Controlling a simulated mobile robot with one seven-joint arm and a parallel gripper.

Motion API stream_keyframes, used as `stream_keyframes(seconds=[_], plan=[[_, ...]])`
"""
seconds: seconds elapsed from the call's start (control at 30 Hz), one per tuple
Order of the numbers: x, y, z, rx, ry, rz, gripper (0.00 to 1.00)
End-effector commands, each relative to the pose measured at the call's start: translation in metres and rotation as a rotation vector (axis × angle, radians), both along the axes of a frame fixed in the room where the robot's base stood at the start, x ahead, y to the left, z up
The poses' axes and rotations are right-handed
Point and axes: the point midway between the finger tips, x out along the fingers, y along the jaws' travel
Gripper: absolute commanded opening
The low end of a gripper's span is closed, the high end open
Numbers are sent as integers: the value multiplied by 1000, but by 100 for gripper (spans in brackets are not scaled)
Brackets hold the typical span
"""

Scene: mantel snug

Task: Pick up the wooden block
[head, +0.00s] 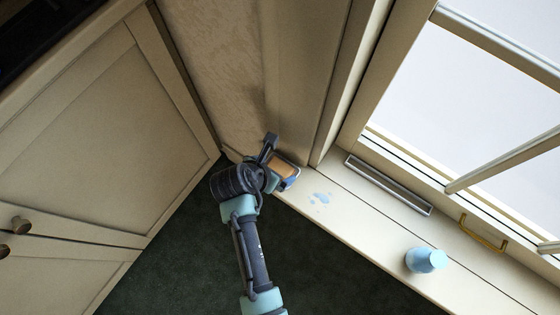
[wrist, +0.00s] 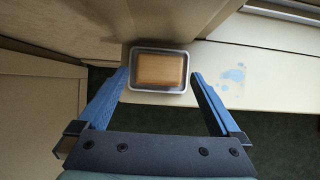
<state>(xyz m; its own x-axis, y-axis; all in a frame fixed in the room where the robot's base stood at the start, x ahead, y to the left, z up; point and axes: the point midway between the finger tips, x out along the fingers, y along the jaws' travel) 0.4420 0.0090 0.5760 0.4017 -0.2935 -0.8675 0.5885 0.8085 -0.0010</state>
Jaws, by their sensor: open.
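The wooden block (wrist: 160,70) is a light brown rectangular piece lying in a small shallow metal tray (wrist: 158,89). In the head view the block (head: 284,168) shows beside my gripper at the left end of the window sill. My gripper (wrist: 160,76) is open in the wrist view, its two blue fingers apart, with the tray and block between and just beyond the fingertips. The block is not gripped. In the head view my gripper (head: 280,160) partly hides the tray and block.
The window sill (head: 380,235) runs right from the tray, with a pale blue spill (head: 320,199) close by. A light blue cup-like object (head: 426,260) stands farther right. A vent (head: 388,184) and brass handle (head: 483,232) lie by the window. A wall and cabinet (head: 80,130) are at left.

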Motion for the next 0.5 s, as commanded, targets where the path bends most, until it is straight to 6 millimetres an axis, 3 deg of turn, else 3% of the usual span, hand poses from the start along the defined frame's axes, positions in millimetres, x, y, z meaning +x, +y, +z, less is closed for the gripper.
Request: stream_keyframes(seconds=[0.03, 0.13, 0.43, 0.5], plan=[[5, -3, -11, 0, 0, -1, 100], [9, -6, -21, 0, 1, 1, 100], [12, -8, -24, 1, -1, 1, 100], [12, -8, -24, 1, -1, 1, 91]])
